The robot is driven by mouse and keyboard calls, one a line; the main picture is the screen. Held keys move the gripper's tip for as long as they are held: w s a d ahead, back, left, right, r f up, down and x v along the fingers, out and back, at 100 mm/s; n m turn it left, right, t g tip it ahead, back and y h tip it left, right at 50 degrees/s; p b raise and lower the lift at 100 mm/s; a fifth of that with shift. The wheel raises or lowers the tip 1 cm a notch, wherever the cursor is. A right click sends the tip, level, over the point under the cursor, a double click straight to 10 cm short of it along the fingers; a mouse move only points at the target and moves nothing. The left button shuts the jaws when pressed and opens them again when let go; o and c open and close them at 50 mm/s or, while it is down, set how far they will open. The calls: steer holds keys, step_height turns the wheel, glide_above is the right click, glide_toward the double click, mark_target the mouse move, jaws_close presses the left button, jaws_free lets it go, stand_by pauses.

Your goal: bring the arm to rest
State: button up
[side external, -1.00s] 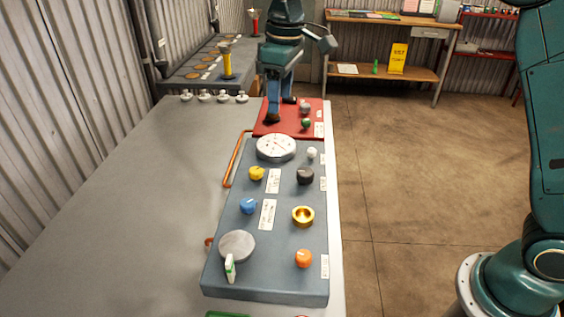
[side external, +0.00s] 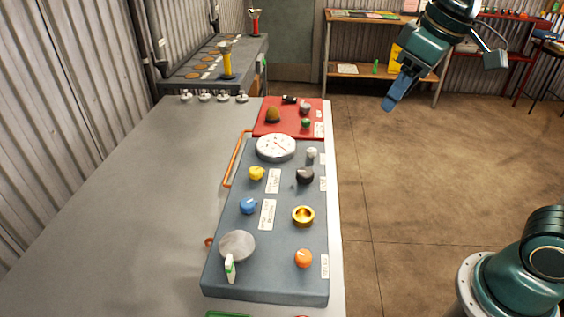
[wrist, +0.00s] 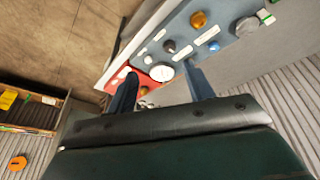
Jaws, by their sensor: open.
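My gripper (side external: 393,98) hangs in the air over the floor, to the right of the bench in the side external view. It is clear of everything and tilted downward. In the wrist view the two blue fingers of my gripper (wrist: 161,84) stand apart with nothing held between them. Beyond them the wrist view shows the red plate (wrist: 122,78), the white dial (wrist: 162,73) and the blue-grey panel (wrist: 185,28). My upper arm is partly out of frame in the side external view.
The panel (side external: 270,234) with several coloured knobs and the red plate (side external: 263,127) lie on the grey bench (side external: 130,205). Wooden shelves (side external: 345,72) and a red rack (side external: 500,70) stand at the back. The floor (side external: 430,180) between bench and shelves is open.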

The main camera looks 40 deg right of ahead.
steer(key=s+d+f+m+t, duration=0.1)
steer(key=s+f, duration=0.4)
steer(key=s, duration=0.6)
steer(key=shift+s+d+f+m+t, duration=0.2)
steer(key=shift+d+m+t, duration=0.1)
steer(key=shift+d+m, duration=0.35)
stand_by(0.3)
